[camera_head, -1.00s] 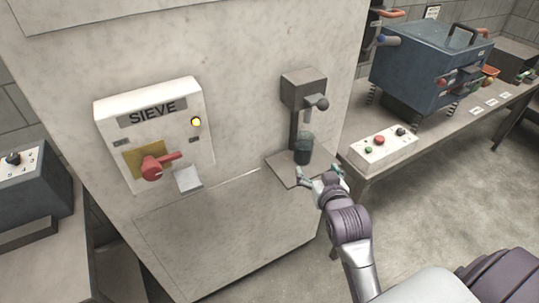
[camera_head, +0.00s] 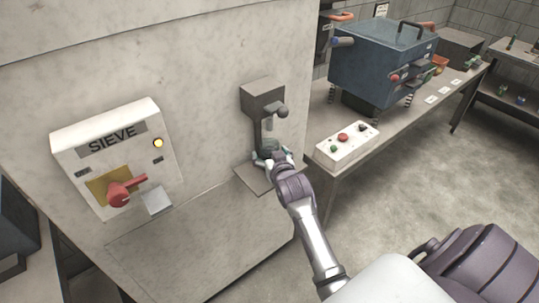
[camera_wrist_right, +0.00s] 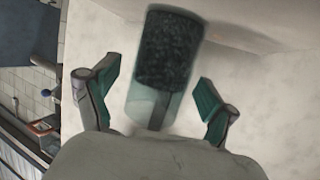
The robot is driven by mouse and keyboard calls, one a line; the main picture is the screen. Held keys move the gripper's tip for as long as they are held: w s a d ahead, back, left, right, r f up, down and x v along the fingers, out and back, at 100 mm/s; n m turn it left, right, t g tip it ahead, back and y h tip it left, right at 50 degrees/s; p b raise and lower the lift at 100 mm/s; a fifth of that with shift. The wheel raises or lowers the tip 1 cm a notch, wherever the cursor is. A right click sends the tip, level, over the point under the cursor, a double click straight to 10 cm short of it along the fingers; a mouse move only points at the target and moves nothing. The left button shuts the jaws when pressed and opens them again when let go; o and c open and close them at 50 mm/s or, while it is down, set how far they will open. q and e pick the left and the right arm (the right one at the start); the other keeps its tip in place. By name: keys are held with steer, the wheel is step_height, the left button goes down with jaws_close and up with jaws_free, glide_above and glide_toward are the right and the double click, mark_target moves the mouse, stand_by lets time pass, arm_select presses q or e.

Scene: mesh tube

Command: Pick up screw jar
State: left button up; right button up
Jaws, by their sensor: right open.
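The screw jar is a clear jar with dark contents (camera_wrist_right: 166,55); in the right wrist view it stands between the two open fingers of my right gripper (camera_wrist_right: 155,105), with a gap on each side. In the head view the jar (camera_head: 267,147) is on the small shelf (camera_head: 262,184) under the grey dispenser on the machine, partly hidden by my gripper. My right gripper (camera_head: 273,160) is at the jar, its fingers open around it. My left gripper is not in view.
The grey dispenser (camera_head: 263,98) juts out just above the jar. The sieve panel (camera_head: 115,155) with a red handle is on the left of the machine face. A white button box (camera_head: 347,146) and a blue machine (camera_head: 380,65) stand on the bench at right.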

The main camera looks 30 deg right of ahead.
steer(key=shift+w+d+f, duration=0.2)
steer(key=shift+w, duration=0.3)
steer(key=shift+s, duration=0.1)
steer(key=shift+c, duration=1.3)
steer(key=c, duration=1.1)
steer(key=shift+c, duration=0.5)
steer(key=shift+r, duration=0.2)
